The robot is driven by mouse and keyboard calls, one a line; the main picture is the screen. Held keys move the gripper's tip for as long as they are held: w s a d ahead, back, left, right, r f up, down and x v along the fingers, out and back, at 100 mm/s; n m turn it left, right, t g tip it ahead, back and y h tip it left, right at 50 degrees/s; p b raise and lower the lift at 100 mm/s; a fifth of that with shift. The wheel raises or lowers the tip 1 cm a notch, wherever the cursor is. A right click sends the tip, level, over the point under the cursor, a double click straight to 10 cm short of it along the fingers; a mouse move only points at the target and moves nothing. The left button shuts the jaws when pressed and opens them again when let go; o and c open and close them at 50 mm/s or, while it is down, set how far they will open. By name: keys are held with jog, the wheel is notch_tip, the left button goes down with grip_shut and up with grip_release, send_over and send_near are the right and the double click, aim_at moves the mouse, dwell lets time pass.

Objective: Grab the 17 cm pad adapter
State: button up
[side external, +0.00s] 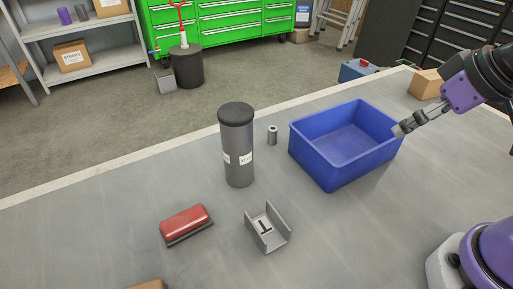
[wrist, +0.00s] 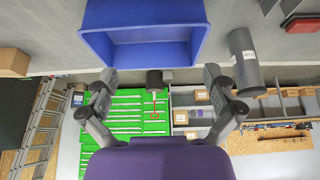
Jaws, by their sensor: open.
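A tall dark grey cylinder (side external: 238,158) with a black cap and white labels stands upright on the grey table, left of the blue bin. The label text is too small to read with certainty. In the wrist view the cylinder (wrist: 243,60) is right of the bin. A small grey sleeve (side external: 272,135) stands beside it, and a grey U-shaped bracket (side external: 267,228) lies nearer the front. I cannot tell by marking which is the pad adapter. My gripper (side external: 401,129) is at the bin's right edge, apart from these parts. In the wrist view my gripper (wrist: 161,80) is open and empty.
The blue bin (side external: 318,163) looks empty and lies between my gripper and the cylinder; it also shows in the wrist view (wrist: 93,48). A red-topped block (side external: 186,222) lies at the front left. A cardboard box (side external: 426,84) is at the back right.

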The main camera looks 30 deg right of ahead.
jog(key=n+g+y, duration=0.1)
jog(key=n+y, duration=0.3)
jog(key=n, duration=0.5)
send_near(247, 112)
jog(key=x, duration=0.4)
jog(key=shift+s+d+f, duration=0.15)
jog(key=shift+d, duration=0.25)
jog(key=shift+y, duration=0.3)
jog(key=x, duration=0.5)
jog(key=shift+a, duration=0.25)
jog(key=x, duration=0.5)
jog(key=shift+f, duration=0.35)
jog(key=c, duration=1.4)
jog(key=shift+r, duration=0.1)
